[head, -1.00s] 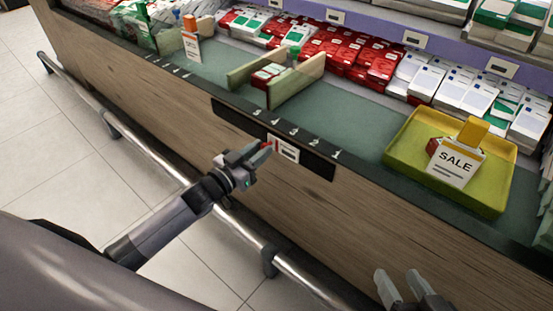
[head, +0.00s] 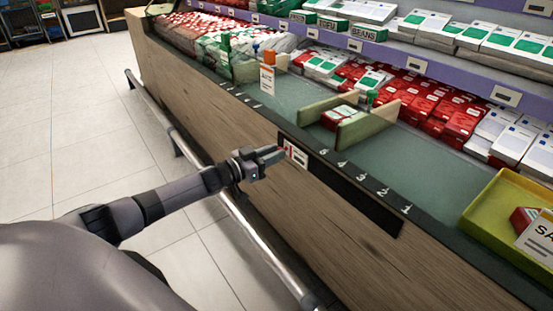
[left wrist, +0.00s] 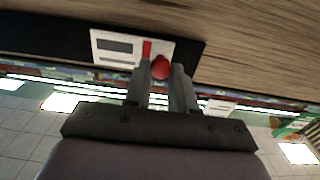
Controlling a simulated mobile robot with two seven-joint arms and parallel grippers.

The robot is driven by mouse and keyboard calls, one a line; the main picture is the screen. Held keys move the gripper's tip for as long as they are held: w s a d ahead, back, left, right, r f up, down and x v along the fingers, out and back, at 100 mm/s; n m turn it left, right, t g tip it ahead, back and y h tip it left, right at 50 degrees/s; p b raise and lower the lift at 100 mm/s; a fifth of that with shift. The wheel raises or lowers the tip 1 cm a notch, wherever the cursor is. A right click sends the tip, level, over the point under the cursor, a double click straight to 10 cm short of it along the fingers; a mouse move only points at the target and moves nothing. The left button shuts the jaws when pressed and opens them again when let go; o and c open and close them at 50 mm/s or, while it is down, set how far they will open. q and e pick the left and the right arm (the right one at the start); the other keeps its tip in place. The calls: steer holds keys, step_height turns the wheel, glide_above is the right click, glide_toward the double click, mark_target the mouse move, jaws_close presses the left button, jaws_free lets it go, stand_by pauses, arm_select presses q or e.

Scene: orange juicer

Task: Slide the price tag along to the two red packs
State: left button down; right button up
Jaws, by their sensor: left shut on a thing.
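The price tag (head: 297,153) is a white label with dark print and a red strip, on the black rail (head: 350,190) on the counter's wooden front. It sits near the rail's left end. My left gripper (head: 281,155) is shut on the tag's red knob, which shows between the fingertips in the left wrist view (left wrist: 161,67); the white tag (left wrist: 120,48) is beside it. My right gripper is out of view.
White numbers (head: 341,164) run along the counter edge above the rail. An orange-topped sign (head: 267,78) stands left of the dividers. A yellow tray (head: 480,205) with a SALE card is at right. A metal rail (head: 255,240) runs low along the counter front.

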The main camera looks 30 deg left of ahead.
arm_select(q)
steer(key=c, duration=1)
jaws_free()
steer(key=shift+o, duration=0.2)
steer(key=shift+s, duration=0.1)
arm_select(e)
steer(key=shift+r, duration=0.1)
arm_select(q)
steer(key=p+v, duration=0.3)
steer(key=v, duration=0.4)
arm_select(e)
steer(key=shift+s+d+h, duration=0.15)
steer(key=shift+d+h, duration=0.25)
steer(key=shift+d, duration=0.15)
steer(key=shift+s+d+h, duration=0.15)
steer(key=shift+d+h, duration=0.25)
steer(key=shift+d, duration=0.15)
